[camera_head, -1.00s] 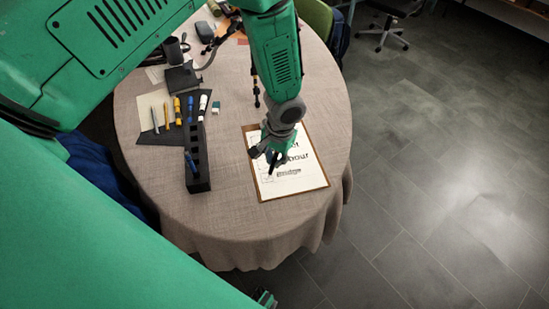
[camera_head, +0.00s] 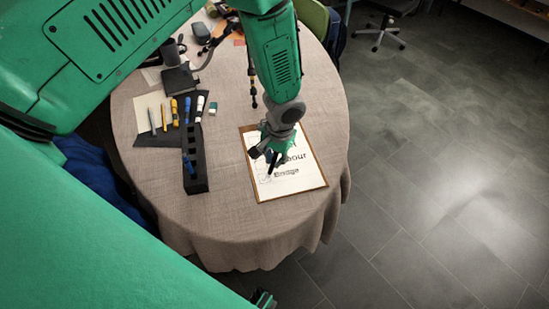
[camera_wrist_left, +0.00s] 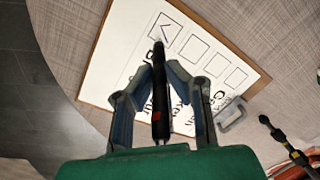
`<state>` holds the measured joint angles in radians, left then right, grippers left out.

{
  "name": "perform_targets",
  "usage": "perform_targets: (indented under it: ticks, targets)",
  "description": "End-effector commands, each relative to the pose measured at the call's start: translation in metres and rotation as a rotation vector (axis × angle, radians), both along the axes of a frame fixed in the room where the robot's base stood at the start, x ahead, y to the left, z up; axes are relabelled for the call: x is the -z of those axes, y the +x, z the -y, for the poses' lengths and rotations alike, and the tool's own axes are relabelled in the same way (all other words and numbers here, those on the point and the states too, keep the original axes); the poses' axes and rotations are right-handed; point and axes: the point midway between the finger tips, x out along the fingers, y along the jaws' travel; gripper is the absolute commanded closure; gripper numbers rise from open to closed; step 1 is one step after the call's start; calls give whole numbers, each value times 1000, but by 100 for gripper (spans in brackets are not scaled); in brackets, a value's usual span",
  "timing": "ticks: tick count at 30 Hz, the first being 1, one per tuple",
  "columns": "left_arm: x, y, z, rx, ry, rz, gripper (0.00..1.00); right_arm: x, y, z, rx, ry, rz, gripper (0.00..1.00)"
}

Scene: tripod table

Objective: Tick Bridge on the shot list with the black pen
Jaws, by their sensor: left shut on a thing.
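The shot list (camera_head: 300,178) is a white sheet on a brown clipboard (camera_head: 290,195) on the table. Its word Bridge (camera_head: 287,171) is the lowest line in the head view. My left gripper (camera_head: 273,153) is shut on the black pen (camera_head: 271,165), over the left side of the sheet. In the left wrist view, the pen (camera_wrist_left: 159,95) stands between the fingers of the gripper (camera_wrist_left: 160,75). Its far end is at the edge of the leftmost box (camera_wrist_left: 176,32), which holds a tick mark. Contact with the paper cannot be told.
A black rack (camera_head: 197,178) with a blue item stands left of the clipboard. Several markers and pens (camera_head: 174,110) lie on a dark mat behind it. A black-and-yellow rod (camera_head: 252,88) is behind the clipboard. The cloth in front of the clipboard is clear.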

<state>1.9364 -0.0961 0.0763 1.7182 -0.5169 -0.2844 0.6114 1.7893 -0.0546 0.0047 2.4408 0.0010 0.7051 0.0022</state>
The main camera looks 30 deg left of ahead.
Motion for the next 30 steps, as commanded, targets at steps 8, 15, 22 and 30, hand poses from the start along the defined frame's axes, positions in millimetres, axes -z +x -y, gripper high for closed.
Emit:
perform_targets:
  ticks: [8, 15, 22, 30]
  targets:
    - [-18, 0, 0, 1, 1, 1, 100, -15, 0, 0, 0, 0, 0, 100]
    - [-38, 1, 0, 0, 0, 1, 100, -30, 0, 0, 0, 0, 0, 100]
    - [-56, 0, 0, 1, 1, 1, 100, -44, 0, 0, 0, 0, 0, 100]
    - [-71, 0, 0, 0, 0, 0, 100, -56, 0, 0, 0, 0, 0, 100]
